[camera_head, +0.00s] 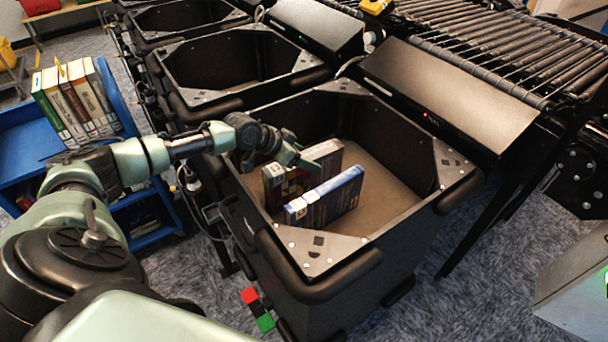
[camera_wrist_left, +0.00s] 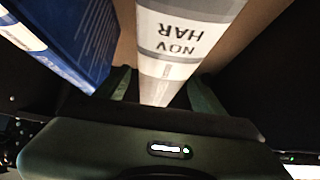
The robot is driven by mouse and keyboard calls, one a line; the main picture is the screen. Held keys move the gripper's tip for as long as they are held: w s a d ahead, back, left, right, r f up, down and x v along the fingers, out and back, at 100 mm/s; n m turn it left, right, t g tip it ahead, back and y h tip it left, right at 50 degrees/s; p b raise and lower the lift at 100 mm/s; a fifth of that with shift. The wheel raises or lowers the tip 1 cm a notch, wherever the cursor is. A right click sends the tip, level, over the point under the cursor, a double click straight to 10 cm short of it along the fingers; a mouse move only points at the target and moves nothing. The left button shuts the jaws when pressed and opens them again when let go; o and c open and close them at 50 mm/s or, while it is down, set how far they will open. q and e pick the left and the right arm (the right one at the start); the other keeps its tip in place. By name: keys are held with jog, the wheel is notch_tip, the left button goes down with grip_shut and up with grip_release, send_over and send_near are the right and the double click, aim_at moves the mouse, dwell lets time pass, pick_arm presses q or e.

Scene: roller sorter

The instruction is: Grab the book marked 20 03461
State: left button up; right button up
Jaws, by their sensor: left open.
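Two books stand upright on the floor of the near black bin (camera_head: 415,200). One is a blue book (camera_head: 335,197), also at the upper left of the left wrist view (camera_wrist_left: 75,40). The other is a book with a grey spine (camera_head: 273,180), behind the blue one. My left gripper (camera_head: 298,160) reaches into the bin at this book. In the left wrist view its open fingers (camera_wrist_left: 163,88) stand on either side of the spine. I cannot read 20 03461 on either book.
The bin's walls surround the books, with bare floor to their right. More black bins (camera_head: 235,65) stand behind. A roller conveyor (camera_head: 480,40) runs at the upper right. A blue cart (camera_head: 30,145) with several upright books (camera_head: 80,100) is at the left.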

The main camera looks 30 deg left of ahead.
pick_arm(q)
jog(key=shift+x, duration=1.45)
jog(key=shift+s, duration=0.1)
grip_shut()
jog(key=shift+r, duration=0.2)
jog(key=shift+r, duration=0.15)
